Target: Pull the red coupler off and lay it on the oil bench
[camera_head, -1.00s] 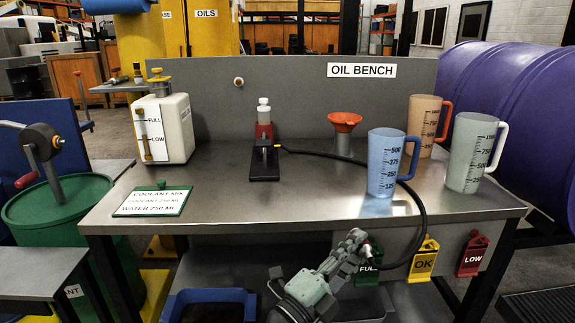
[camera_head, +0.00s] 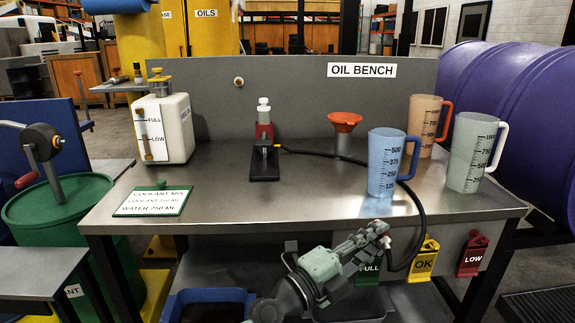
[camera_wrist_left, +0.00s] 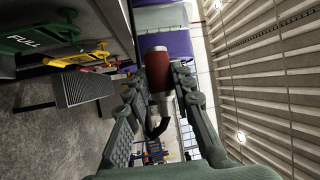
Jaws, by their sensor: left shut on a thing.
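My left gripper (camera_head: 376,236) is below and in front of the bench's front edge, at the end of the black hose (camera_head: 420,218). In the left wrist view its fingers (camera_wrist_left: 160,95) are shut on the red coupler (camera_wrist_left: 158,70), a red cylinder with a pale collar and a black hose end. In the head view the fingers mostly hide the coupler. Whether it touches anything beyond the fingers cannot be told. The oil bench (camera_head: 300,205) has a bare grey metal top in front. My right gripper is not in view.
A blue jug (camera_head: 385,165) stands near the front right, with orange (camera_head: 422,125) and pale (camera_head: 468,150) jugs behind. A hand pump (camera_head: 264,150), funnel (camera_head: 345,122), white container (camera_head: 165,128) and green-framed card (camera_head: 153,201) stand on the bench. Tags hang beside my gripper, including a yellow one (camera_head: 424,260).

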